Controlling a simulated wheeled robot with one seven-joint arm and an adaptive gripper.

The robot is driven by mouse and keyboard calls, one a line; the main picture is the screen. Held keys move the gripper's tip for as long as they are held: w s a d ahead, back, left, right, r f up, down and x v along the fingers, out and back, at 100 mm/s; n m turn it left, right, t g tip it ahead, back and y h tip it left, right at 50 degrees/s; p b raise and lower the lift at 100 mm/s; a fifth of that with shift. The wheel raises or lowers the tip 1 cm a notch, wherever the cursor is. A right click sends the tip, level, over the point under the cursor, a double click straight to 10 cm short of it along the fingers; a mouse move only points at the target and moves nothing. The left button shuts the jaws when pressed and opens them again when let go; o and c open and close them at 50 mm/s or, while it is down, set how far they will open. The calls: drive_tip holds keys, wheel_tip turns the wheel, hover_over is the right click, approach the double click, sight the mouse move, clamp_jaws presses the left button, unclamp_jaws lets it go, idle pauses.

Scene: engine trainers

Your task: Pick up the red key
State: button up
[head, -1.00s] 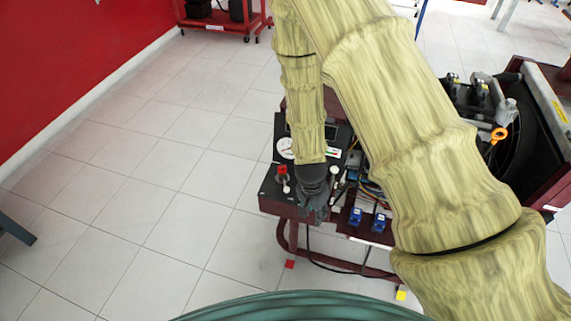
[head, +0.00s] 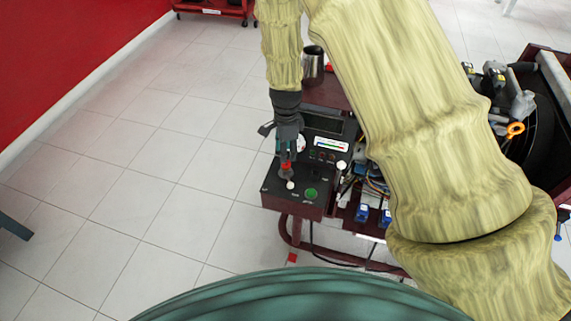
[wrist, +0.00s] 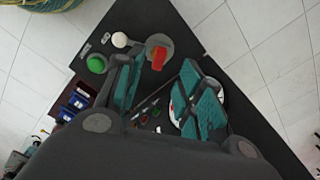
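The red key (head: 286,167) stands on the black control panel (head: 330,203), near the panel's left side and just below my gripper (head: 287,150). In the wrist view the red key (wrist: 157,54) sits on a grey round base, just beyond the gap between my teal fingertips (wrist: 160,78). The fingers are apart with nothing held between them. The key looks nearer the left finger; I cannot tell whether they touch.
A white knob (head: 291,186) and a green button (head: 311,193) are close to the key. A white gauge (wrist: 221,91) is partly hidden by the right finger. A metal cup (head: 313,64) stands behind the panel.

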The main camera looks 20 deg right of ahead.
sight(286, 166)
drive_tip(key=shift+s+d+f+p, duration=0.1)
drive_tip(key=shift+f+p, duration=0.25)
drive_tip(key=shift+f, duration=1.2)
drive_tip(key=shift+d+f+p, duration=0.1)
drive_tip(key=shift+f+p, duration=0.2)
drive_tip(key=shift+f, duration=1.25)
clamp_jaws()
